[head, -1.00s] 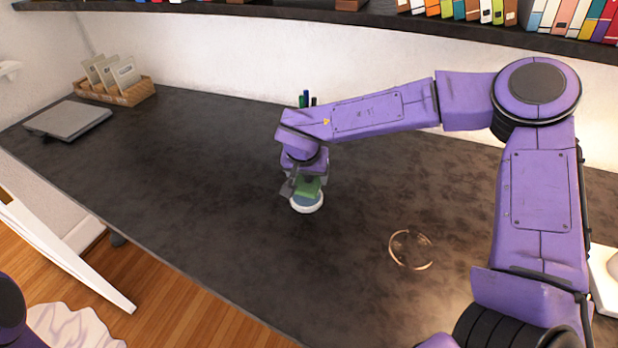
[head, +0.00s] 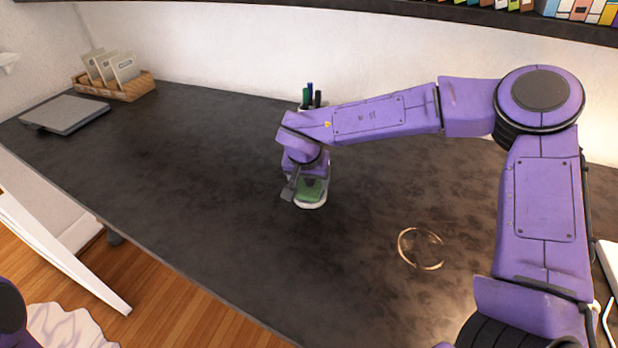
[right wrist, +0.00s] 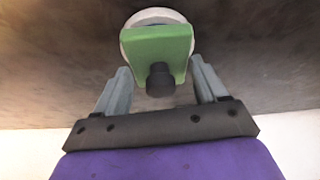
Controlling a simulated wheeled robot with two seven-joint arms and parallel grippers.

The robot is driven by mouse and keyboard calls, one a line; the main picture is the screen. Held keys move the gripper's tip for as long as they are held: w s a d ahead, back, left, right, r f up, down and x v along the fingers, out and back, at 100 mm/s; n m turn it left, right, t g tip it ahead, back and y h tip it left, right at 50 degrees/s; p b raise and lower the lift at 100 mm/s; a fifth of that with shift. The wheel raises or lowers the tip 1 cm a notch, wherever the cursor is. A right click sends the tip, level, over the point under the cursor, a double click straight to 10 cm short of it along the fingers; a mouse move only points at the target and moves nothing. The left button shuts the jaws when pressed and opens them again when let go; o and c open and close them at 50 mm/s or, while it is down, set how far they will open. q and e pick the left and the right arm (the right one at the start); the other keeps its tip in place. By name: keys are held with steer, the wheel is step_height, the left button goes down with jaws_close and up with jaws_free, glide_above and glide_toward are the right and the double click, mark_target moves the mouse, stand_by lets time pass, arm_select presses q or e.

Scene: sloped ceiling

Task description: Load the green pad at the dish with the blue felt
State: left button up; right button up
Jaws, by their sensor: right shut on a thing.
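The green pad (head: 312,190) has a dark knob (right wrist: 160,80) and is held by my right gripper (head: 305,188). In the right wrist view the green pad (right wrist: 158,48) sits between the two grey fingers of my right gripper (right wrist: 163,84). A round white dish (head: 311,205) is right under the pad; its rim (right wrist: 152,16) shows beyond the pad in the right wrist view. I cannot tell whether pad and dish touch. My left gripper is not in view.
A clear round dish with a copper-coloured rim (head: 421,267) lies to the right. A pen holder with pens (head: 311,97) stands behind my right arm. The dark counter's middle is clear.

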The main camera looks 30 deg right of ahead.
steer(key=shift+f, duration=0.45)
stand_by(0.4)
steer(key=shift+f+p, duration=0.1)
steer(key=shift+p, duration=0.55)
stand_by(2.0)
step_height(320, 180, up, 7)
steer(key=p, duration=1)
stand_by(0.6)
